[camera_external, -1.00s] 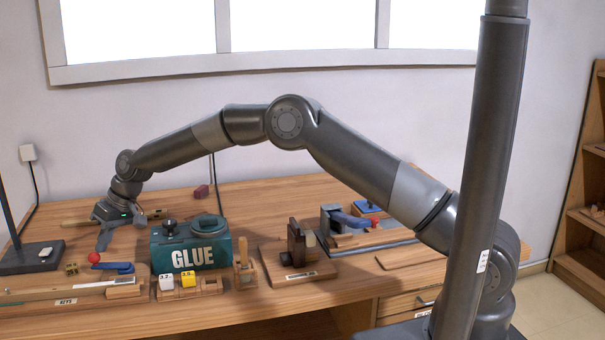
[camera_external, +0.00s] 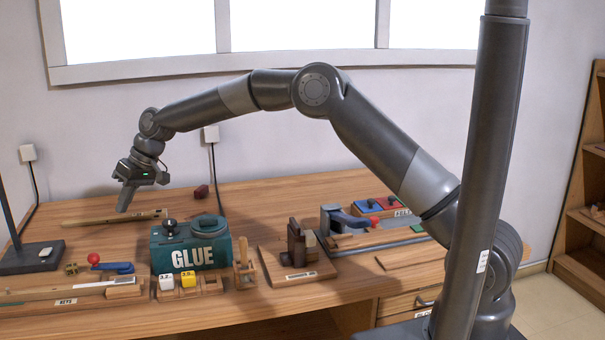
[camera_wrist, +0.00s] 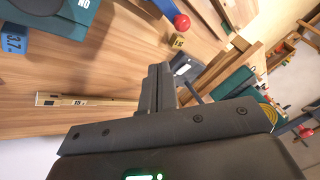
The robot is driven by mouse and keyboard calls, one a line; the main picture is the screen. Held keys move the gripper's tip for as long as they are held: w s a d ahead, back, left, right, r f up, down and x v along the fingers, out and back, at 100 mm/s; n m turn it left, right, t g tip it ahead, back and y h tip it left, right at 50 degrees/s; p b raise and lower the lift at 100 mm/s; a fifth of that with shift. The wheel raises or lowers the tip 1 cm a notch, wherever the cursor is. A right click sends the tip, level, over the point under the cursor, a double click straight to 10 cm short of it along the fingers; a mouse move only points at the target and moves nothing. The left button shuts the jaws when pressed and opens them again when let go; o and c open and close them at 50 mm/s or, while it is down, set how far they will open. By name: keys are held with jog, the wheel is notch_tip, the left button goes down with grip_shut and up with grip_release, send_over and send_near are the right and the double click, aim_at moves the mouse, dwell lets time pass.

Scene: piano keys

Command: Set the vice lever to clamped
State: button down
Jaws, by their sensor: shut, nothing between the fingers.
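The red knob also shows at the top of the wrist view (camera_wrist: 182,22). I cannot tell from the frames which is the vice lever. My gripper (camera_external: 123,210) is shut and empty, pointing down, above the bench and behind the left lever, apart from it. Its closed fingers (camera_wrist: 160,88) show in the wrist view.
A green GLUE box (camera_external: 190,250) stands right of the left lever. A lamp base (camera_external: 32,257) is at the far left. A wooden fixture (camera_external: 296,262) stands mid-bench. Bench behind the GLUE box is mostly clear.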

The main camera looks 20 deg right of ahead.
jog(key=x, duration=0.3)
jog(key=s+x, duration=0.1)
jog(key=x, duration=0.5)
jog(key=shift+s+a+f, duration=0.1)
jog(key=shift+s+a, duration=0.2)
jog(key=shift+a, duration=0.15)
jog(key=shift+s+a+f, duration=0.25)
jog(key=shift+s+a, duration=0.15)
jog(key=shift+s, duration=0.05)
jog(key=shift+s+a+f, duration=0.15)
jog(key=shift+s+a, duration=0.25)
jog(key=shift+s, duration=0.3)
jog(key=w+d+r, duration=0.5)
jog(key=d+r, duration=0.2)
jog(key=r, duration=0.3)
jog(key=shift+d, duration=0.35)
